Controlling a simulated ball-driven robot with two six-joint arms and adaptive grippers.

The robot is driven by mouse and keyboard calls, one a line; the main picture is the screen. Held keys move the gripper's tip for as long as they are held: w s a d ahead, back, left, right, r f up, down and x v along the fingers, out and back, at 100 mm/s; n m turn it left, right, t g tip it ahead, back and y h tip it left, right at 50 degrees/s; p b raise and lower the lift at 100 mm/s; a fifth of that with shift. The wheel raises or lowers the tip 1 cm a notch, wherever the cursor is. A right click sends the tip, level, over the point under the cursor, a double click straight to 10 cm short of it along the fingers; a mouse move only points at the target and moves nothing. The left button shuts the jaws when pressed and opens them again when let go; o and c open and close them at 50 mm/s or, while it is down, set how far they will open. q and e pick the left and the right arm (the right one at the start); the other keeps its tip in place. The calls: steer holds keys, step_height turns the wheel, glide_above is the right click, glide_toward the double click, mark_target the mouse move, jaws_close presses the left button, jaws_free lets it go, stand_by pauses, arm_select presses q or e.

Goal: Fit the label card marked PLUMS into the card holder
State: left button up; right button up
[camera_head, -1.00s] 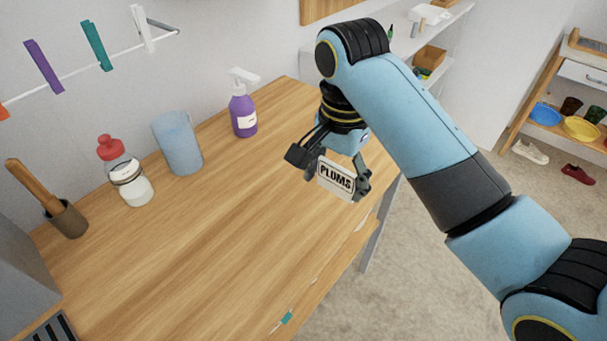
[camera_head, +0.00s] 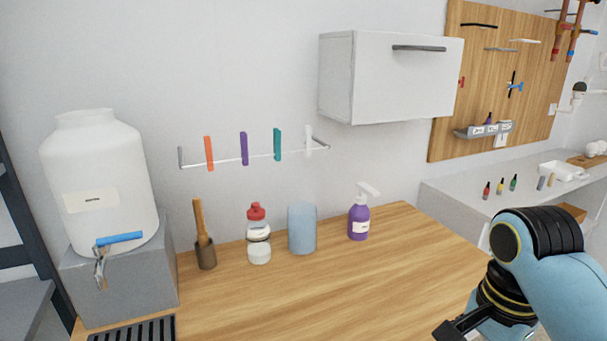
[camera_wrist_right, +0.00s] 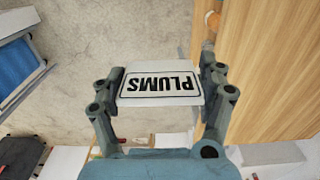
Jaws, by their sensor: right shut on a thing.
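The white label card (camera_wrist_right: 160,86) marked PLUMS, in black letters inside a black frame, shows upside down in the right wrist view. My right gripper (camera_wrist_right: 162,80) is shut on it, with a finger at each side edge. In the head view, part of my right gripper (camera_head: 458,329) enters at the bottom right, over the right part of the wooden counter; the card is out of that view. I cannot make out a card holder in either view. My left gripper is not in view.
A white dispenser (camera_head: 100,180) stands left. The counter's middle is clear.

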steer(key=shift+s+f+b, duration=0.1)
steer(key=shift+f+b, duration=0.2)
steer(key=shift+f, duration=0.25)
steer(key=f+b, duration=0.1)
steer(key=w+f+b, duration=0.1)
steer(key=f, duration=0.1)
steer(key=shift+b, duration=0.3)
arm_select(q)
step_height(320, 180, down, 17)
steer(key=b, duration=1.3)
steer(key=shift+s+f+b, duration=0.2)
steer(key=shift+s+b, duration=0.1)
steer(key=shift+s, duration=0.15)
arm_select(e)
step_height(320, 180, down, 14)
steer(key=shift+s, duration=0.35)
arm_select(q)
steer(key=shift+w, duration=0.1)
